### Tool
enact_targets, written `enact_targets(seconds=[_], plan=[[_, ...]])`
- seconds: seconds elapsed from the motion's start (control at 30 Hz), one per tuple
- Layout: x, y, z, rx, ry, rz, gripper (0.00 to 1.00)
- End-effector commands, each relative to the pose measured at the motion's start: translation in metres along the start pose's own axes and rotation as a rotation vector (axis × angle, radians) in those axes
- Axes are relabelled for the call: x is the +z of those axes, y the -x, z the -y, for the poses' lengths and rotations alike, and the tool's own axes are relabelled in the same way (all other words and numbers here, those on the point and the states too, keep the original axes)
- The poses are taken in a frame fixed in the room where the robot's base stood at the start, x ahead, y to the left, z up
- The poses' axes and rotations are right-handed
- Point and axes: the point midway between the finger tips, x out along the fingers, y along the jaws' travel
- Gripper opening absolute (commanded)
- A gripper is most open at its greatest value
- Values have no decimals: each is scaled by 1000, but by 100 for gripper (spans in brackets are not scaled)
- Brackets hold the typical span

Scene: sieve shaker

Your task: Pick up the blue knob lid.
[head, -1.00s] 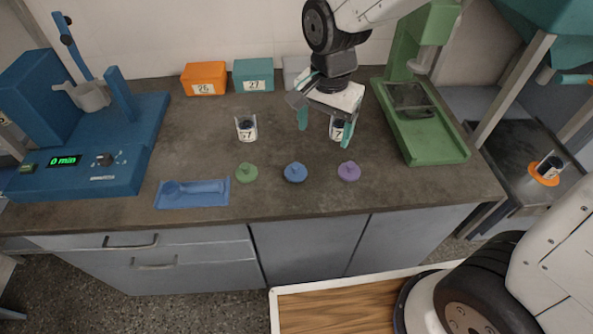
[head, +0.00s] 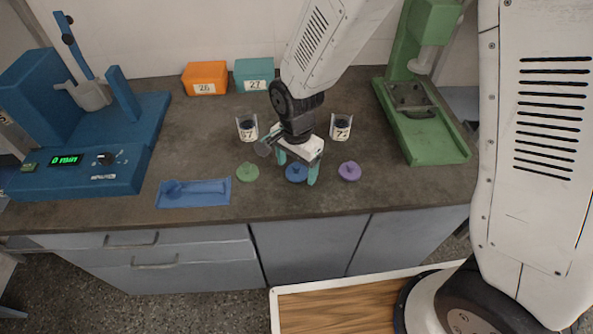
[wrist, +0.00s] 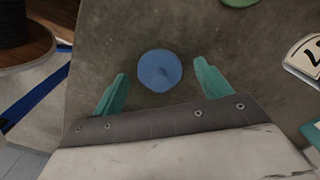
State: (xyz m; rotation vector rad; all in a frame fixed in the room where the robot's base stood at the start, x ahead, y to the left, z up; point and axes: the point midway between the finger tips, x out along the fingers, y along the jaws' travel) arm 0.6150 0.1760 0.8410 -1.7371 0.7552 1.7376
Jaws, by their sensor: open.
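The blue knob lid (head: 296,173) lies on the dark counter between a green lid and a purple lid. My gripper (head: 297,172) is above it, with its teal fingers spread to either side of the lid in the head view. In the wrist view the blue knob lid (wrist: 159,70) sits just beyond and between the fingertips of my gripper (wrist: 160,74), knob towards the camera. My gripper is open and empty. The height gap between fingertips and lid is hard to tell.
A green lid (head: 247,172) and a purple lid (head: 349,171) flank the blue one. Two labelled jars, left (head: 247,127) and right (head: 340,127), stand behind. A blue tray (head: 193,194) lies left. A blue machine (head: 120,130) and a green stand (head: 432,140) border the counter.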

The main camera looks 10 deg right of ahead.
Motion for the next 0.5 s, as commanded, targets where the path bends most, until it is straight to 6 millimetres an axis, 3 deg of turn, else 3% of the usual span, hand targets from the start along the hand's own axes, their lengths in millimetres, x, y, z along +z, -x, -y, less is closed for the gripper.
enact_targets(seconds=[0.2,0.37,0.5], plan=[[0,-1,0,0,0,0,76],[0,-1,0,0,0,0,32],[0,-1,0,0,0,0,28]])
